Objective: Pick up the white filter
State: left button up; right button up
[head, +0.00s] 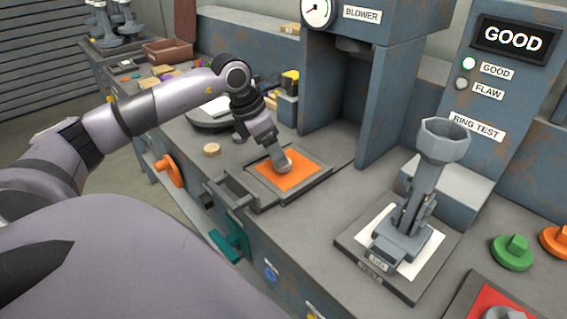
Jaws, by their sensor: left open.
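A white flat square (375,238) lies on a grey plate at the right, partly hidden under a grey stand with a cup-shaped top (443,140). A smaller white flat piece (216,107) shows by a dark round plate (205,123) behind my left arm. I cannot tell which of the two white pieces is the filter. My left gripper (283,164) is open and points down at an orange square (300,180) on a grey tray, close above or touching it. It is left of the white square and apart from it. My right gripper is out of view.
A blue-grey blower housing (340,100) stands behind the tray. The ring test panel (500,90) with a GOOD display stands at the back right. Green (512,252) and orange knobs (556,241) are at the right. A small tan disc (211,150) lies left of my gripper.

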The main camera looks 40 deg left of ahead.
pick_arm(q)
jog(key=x, duration=0.4)
jog(key=c, duration=1.1)
jog(key=shift+r, duration=0.15)
